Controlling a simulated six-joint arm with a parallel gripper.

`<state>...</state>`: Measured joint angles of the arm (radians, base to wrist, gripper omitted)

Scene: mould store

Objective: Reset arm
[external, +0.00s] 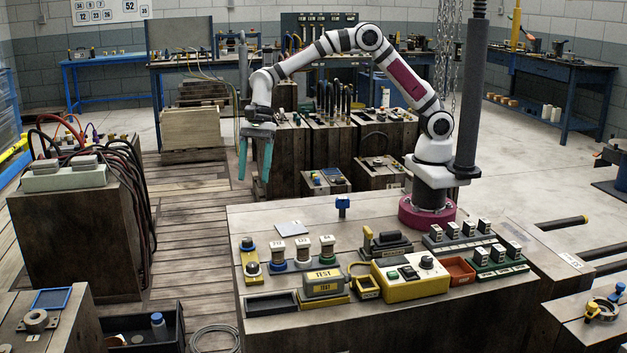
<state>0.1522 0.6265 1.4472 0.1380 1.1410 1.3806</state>
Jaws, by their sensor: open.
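My gripper (256,170) hangs at the end of my raised arm in the external view, with its two teal fingers pointing down. The fingers are apart and nothing shows between them. It is out past the left back edge of the wooden workbench (370,230), above the height of the bench top and apart from it. My arm arches up and to the left from its dark red base on the bench's back right. My gripper touches nothing that I can see.
The bench front holds a yellow control box (415,279), a block marked TEST (323,283), several labelled cylinders (302,252) and racks of small blocks (465,236). A blue-topped piece (342,205) stands near the back edge. A dark column (472,90) rises beside my arm. Tool cabinets (330,150) stand behind.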

